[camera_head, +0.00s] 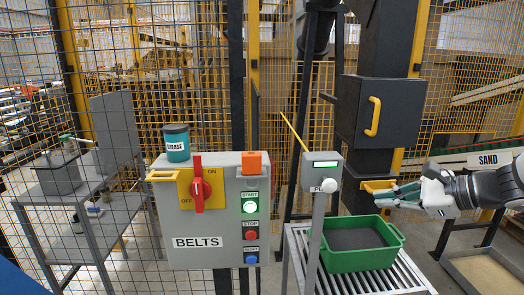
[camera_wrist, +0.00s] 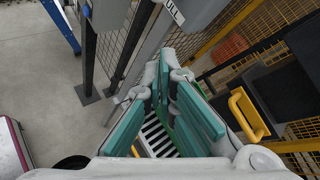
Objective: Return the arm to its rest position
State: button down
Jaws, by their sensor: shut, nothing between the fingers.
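My gripper (camera_head: 384,193) is at the right of the head view, reaching in from the right edge with its teal fingers pointing left. It is shut with nothing held. The fingers are above and to the right of the green crate (camera_head: 350,259), apart from it. In the wrist view my gripper (camera_wrist: 166,68) points away from the camera, its teal pads coming together at the tips. A roller conveyor (camera_wrist: 156,135) shows between and below the fingers.
The green crate holds dark material and stands on the roller conveyor (camera_head: 386,283). A grey post with a white knob (camera_head: 328,185) stands left of it. The BELTS control box (camera_head: 222,255) is further left. A dark cabinet with a yellow handle (camera_head: 373,116) is behind my gripper.

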jog(key=s+a+r+n+g+h+p, duration=0.1)
jog(key=s+a+n+g+h, duration=0.15)
jog(key=s+a+n, duration=0.45)
jog(key=s+a+r+n+g+h, duration=0.1)
jog(key=s+a+r+n+g, duration=0.15)
jog(key=s+a+n, duration=0.5)
jog(key=s+d+n+h, duration=0.2)
jog(key=s+n, duration=0.1)
jog(key=s, duration=0.4)
jog(key=s+d+n+h+p, duration=0.1)
jog(key=s+d+n+h, duration=0.1)
jog(key=s, duration=0.5)
jog(key=shift+d+n+h, duration=0.2)
jog(key=shift+n+h, duration=0.25)
jog(key=shift+n, duration=0.6)
